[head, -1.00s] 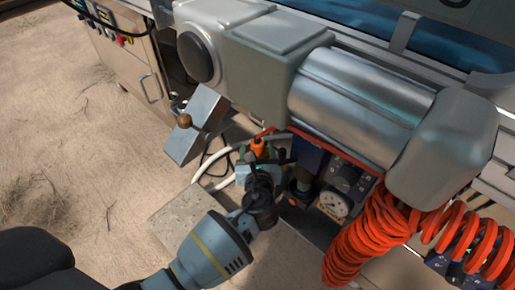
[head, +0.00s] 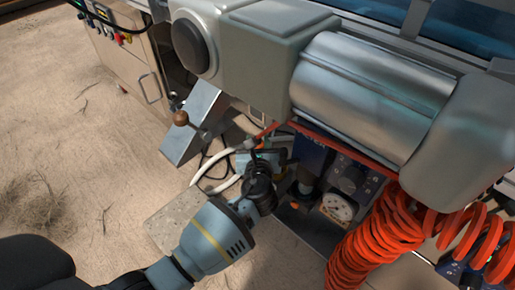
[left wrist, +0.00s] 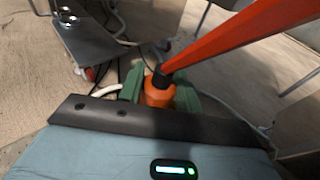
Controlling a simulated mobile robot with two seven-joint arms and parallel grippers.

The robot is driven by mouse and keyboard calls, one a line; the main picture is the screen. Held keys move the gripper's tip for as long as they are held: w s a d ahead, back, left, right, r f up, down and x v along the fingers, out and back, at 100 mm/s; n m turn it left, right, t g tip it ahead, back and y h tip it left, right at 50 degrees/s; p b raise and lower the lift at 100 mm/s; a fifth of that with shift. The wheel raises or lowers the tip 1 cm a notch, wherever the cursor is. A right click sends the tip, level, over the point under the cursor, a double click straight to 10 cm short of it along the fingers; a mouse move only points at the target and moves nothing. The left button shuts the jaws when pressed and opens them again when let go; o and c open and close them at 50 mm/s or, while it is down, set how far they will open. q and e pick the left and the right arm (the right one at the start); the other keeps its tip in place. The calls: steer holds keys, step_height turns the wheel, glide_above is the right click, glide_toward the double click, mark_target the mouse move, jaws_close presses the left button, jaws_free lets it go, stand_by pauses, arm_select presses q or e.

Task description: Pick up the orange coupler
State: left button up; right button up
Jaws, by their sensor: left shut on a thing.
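The orange coupler (left wrist: 158,92) sits between the green fingers of my left gripper in the left wrist view, with a dark collar on its end. An orange-red hose (left wrist: 235,42) runs from that collar to the upper right. My left gripper (head: 268,157) is shut on the coupler, below the machine's front in the head view. The coupler itself is hidden behind the gripper and wrist there. The hose (head: 265,133) shows just above the gripper. My right gripper is not in view.
A round gauge (head: 338,207) and dark fittings stand close to the right of my gripper. A coiled orange hose (head: 372,240) hangs further right. The large machine body (head: 262,58) overhangs from above.

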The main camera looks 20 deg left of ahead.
arm_select(q)
steer(key=shift+c, duration=0.7)
steer(key=shift+r, duration=0.15)
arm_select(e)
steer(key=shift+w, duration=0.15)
